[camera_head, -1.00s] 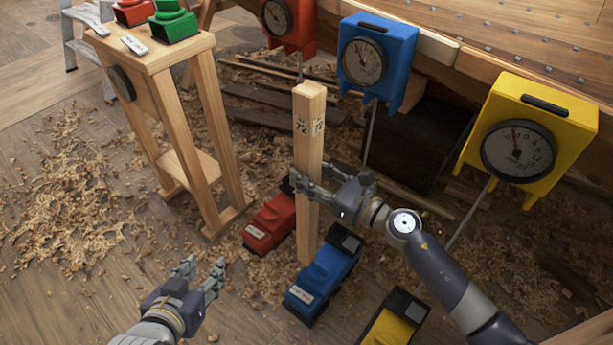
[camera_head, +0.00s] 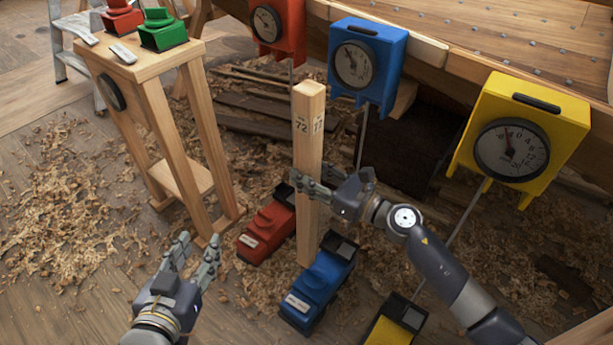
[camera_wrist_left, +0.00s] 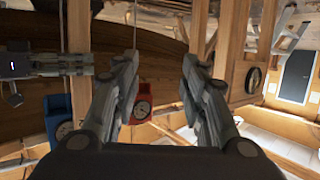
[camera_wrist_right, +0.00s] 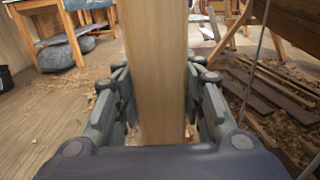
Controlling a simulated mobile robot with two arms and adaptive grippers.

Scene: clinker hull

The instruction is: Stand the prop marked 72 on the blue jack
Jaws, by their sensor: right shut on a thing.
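The prop marked 72 (camera_head: 308,145) is a tall wooden post, standing about upright in the head view. My right gripper (camera_head: 318,190) is shut on it below its middle; in the right wrist view the post (camera_wrist_right: 158,70) fills the space between the fingers. The blue jack (camera_head: 318,288) sits on the floor just below and in front of the post. The post's foot is beside the jack's rear block; I cannot tell whether they touch. My left gripper (camera_head: 190,258) is open and empty, low at the left.
A red jack (camera_head: 268,232) lies close left of the post, a yellow jack (camera_head: 396,325) to the right. Red, blue (camera_head: 366,62) and yellow (camera_head: 522,130) dial gauges line the hull. A wooden stand (camera_head: 165,130) bears a green jack (camera_head: 163,30) and a red one. Shavings cover the floor.

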